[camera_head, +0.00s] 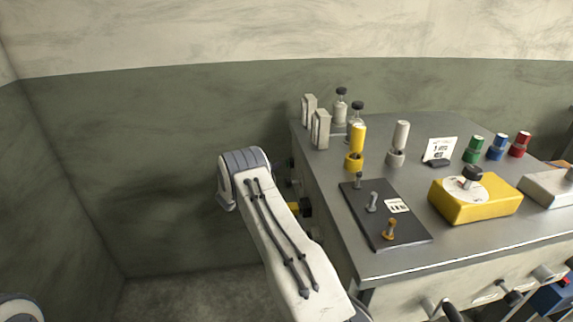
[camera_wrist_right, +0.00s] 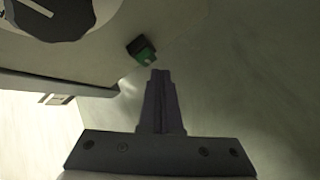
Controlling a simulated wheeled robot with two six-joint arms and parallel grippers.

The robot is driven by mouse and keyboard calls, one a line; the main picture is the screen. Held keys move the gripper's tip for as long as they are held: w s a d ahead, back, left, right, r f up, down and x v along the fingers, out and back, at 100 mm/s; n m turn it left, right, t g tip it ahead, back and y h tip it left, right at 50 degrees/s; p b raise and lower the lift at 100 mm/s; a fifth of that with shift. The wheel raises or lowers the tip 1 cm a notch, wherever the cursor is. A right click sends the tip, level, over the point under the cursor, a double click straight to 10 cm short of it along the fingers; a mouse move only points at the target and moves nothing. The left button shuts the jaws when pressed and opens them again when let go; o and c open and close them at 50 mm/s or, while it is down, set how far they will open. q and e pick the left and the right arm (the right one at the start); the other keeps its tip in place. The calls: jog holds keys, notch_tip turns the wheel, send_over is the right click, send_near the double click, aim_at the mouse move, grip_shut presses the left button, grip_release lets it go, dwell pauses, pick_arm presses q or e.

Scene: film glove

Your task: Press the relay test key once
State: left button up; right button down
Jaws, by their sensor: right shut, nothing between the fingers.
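No label that I can read names the relay test key. In the right wrist view a small dark block with a green face (camera_wrist_right: 145,54) sticks out from a pale panel and may be that key. My right gripper (camera_wrist_right: 161,74) is shut and empty, its tips just below and right of the green face in the picture. A small gap shows between them; whether they touch in depth I cannot tell. In the head view my right arm stands left of the bench and hides part of its left side. My left gripper is out of view.
A grey bench (camera_head: 345,205) carries a black plate with levers (camera_head: 358,222), a yellow dial box (camera_head: 475,205), bottles and coloured cylinders. A large black knob (camera_wrist_right: 50,12) sits on the panel in the wrist view. Open floor (camera_head: 180,295) lies left of the bench.

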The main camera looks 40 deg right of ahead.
dwell(0.6)
jog(key=shift+s+d, duration=0.15)
jog(key=shift+d, duration=0.2)
jog(key=shift+s+d, duration=0.25)
jog(key=shift+d, duration=0.2)
dwell(0.8)
jog(key=shift+a, duration=0.1)
jog(key=shift+w+a, duration=0.45)
jog(key=shift+a, duration=0.25)
jog(key=shift+a, duration=0.1)
jog(key=w+a, duration=0.1)
jog(key=a, duration=0.1)
jog(key=w+a+b, duration=0.1)
jog(key=a, duration=0.1)
jog(key=shift+w, duration=0.3)
dwell(0.6)
